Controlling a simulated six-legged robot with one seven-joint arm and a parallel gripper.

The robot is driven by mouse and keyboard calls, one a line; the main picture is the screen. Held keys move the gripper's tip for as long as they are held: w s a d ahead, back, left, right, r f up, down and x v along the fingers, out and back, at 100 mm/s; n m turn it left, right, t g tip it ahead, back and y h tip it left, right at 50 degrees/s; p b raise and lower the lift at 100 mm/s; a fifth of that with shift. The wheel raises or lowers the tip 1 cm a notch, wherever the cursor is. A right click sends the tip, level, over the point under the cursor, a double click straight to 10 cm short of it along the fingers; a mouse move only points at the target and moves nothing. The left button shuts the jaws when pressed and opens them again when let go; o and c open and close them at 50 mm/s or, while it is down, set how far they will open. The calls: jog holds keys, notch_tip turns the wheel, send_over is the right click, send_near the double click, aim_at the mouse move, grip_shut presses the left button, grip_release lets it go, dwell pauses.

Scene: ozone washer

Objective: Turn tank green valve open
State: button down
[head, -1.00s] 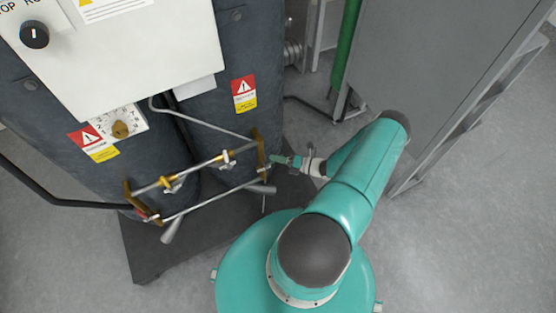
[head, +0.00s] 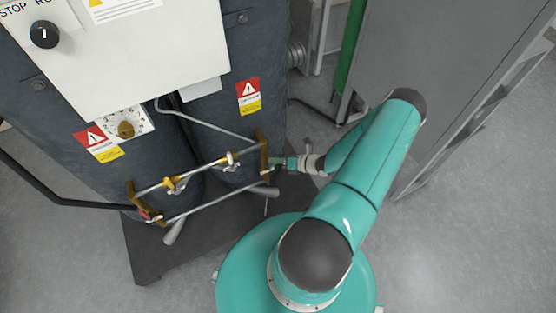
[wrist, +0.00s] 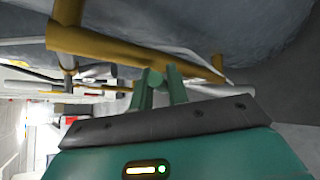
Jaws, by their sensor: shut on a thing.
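My gripper (head: 275,163) reaches in from the right to the brass end fitting (head: 263,152) of the pipe assembly low in front of the dark tanks (head: 236,130). In the wrist view, the two green fingers of my gripper (wrist: 160,76) are close together just below the brass pipe (wrist: 135,55). They are shut on a small part there, which I take to be the valve; it is mostly hidden by the fingers. I cannot make out a separate green handle or its turn angle.
Silver pipes with small levers (head: 230,160) run left of my gripper. A grey cabinet (head: 435,75) stands at the right, with a green upright pipe (head: 349,50) beside it. The floor (head: 470,240) at the lower right is clear.

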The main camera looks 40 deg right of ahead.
jog(key=c, duration=1.4)
grip_release()
jog(key=shift+o, duration=0.2)
jog(key=v, duration=1.4)
jog(key=shift+c, duration=0.2)
